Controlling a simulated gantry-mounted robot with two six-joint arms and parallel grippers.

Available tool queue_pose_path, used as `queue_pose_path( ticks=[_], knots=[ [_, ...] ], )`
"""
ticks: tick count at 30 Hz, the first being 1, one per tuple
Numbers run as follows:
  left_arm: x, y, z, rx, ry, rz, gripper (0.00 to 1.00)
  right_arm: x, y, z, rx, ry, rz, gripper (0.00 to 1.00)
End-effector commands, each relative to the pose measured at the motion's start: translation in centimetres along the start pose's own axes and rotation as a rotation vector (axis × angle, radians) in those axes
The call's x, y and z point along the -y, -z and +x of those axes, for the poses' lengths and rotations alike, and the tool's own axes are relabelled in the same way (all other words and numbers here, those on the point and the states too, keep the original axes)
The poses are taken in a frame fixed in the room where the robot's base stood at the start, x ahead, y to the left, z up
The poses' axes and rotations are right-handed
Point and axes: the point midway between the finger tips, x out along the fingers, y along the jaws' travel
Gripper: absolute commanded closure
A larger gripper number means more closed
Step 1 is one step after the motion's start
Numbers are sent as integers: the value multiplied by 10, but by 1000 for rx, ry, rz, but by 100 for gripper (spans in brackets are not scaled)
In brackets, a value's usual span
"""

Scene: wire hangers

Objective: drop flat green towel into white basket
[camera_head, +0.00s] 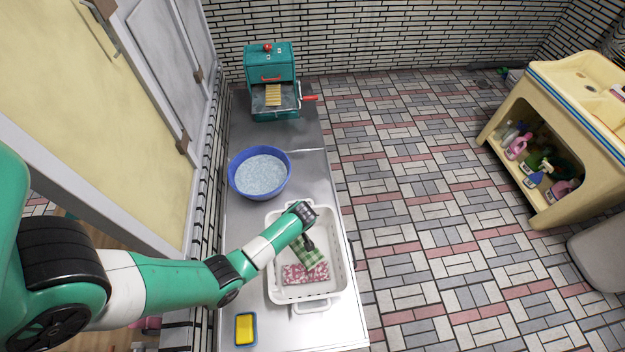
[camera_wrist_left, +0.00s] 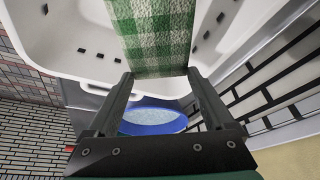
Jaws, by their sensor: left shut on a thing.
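The green and white checked towel (camera_head: 309,256) is in my left gripper (camera_head: 308,241), over the inside of the white basket (camera_head: 342,262). In the left wrist view the towel (camera_wrist_left: 155,35) reaches between the fingertips of my left gripper (camera_wrist_left: 160,74), which is shut on it. The basket (camera_wrist_left: 60,45) shows behind the towel there. I cannot tell whether the towel's lower end touches the basket floor. A pink and white towel (camera_head: 305,273) lies flat in the basket near the green one. My right gripper is not in view.
The basket stands on a metal counter (camera_head: 318,178). A blue basin of water (camera_head: 260,173) is behind it, and a teal machine with a red handle (camera_head: 270,75) stands farther back. A yellow sponge in a blue dish (camera_head: 245,329) is at the front left.

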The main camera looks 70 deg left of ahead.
Motion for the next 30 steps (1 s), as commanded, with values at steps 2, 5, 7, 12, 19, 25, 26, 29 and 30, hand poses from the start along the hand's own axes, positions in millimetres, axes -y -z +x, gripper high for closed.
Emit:
queue_pose_path(
  ticks=[2,5,7,12,19,25,26,29,30],
  knots=[
    [0,-2,6,0,0,0,100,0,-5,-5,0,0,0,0],
    [0,-2,5,0,0,0,100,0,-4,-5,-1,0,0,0],
    [0,-2,4,0,0,0,100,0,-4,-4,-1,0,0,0],
    [0,-2,4,0,0,0,0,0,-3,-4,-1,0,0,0],
    [0,-2,3,0,0,1,0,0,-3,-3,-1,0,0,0],
    [-1,0,-25,0,-5,2,0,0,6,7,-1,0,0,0],
    [-1,0,-32,0,-4,2,0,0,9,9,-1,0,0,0],
    [-1,0,-58,0,-5,2,0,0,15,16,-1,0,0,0],
    [-1,0,-67,0,-4,2,0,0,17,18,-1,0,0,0]
  ],
)
